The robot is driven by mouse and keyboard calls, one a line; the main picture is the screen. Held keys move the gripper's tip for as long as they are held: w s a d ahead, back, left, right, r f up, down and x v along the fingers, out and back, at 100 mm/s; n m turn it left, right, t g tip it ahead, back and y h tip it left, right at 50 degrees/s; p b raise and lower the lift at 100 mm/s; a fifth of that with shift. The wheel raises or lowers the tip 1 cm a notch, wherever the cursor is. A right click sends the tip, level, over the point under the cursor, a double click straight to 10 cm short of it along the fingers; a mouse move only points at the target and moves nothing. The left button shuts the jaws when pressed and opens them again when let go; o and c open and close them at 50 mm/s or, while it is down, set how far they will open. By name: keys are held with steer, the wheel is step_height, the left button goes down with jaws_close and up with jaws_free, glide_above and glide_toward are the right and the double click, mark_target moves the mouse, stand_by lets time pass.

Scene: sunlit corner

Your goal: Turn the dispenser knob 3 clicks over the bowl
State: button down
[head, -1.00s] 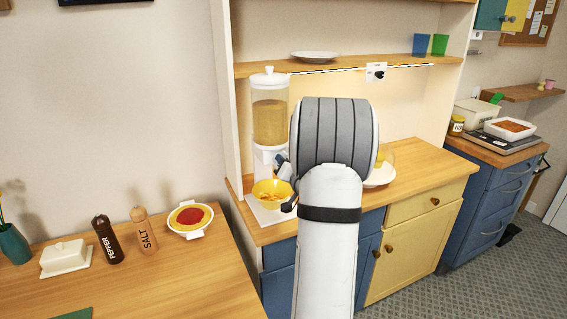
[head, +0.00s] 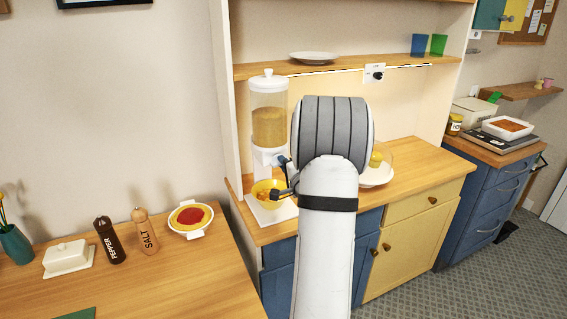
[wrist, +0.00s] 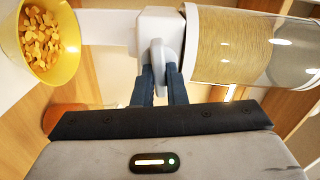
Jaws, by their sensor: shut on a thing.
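The dispenser (head: 269,125) stands on the hutch counter, a clear cylinder filled with tan grain on a white stand; it also shows lying sideways in the wrist view (wrist: 232,45). Its pale grey knob (wrist: 160,57) sits between the fingers of my gripper (wrist: 160,75), which is shut on it. In the head view my gripper (head: 285,178) is partly hidden by my arm. The yellow bowl (head: 268,190) stands on the dispenser's base under the outlet. It holds orange-tan flakes, clear in the wrist view (wrist: 50,40).
A white plate (head: 378,178) with a yellow item stands on the counter right of my arm. A shelf (head: 340,75) runs above. On the front-left table are a salt mill (head: 145,230), a pepper mill (head: 110,240), a butter dish (head: 68,258) and a red-filled dish (head: 190,230).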

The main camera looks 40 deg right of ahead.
steer(key=shift+m, duration=0.7)
steer(key=c, duration=1.5)
jaws_free()
steer(key=shift+o, duration=0.2)
steer(key=b+v, duration=0.1)
steer(key=v, duration=0.6)
steer(key=shift+s, duration=0.4)
steer(key=shift+w+a, duration=0.1)
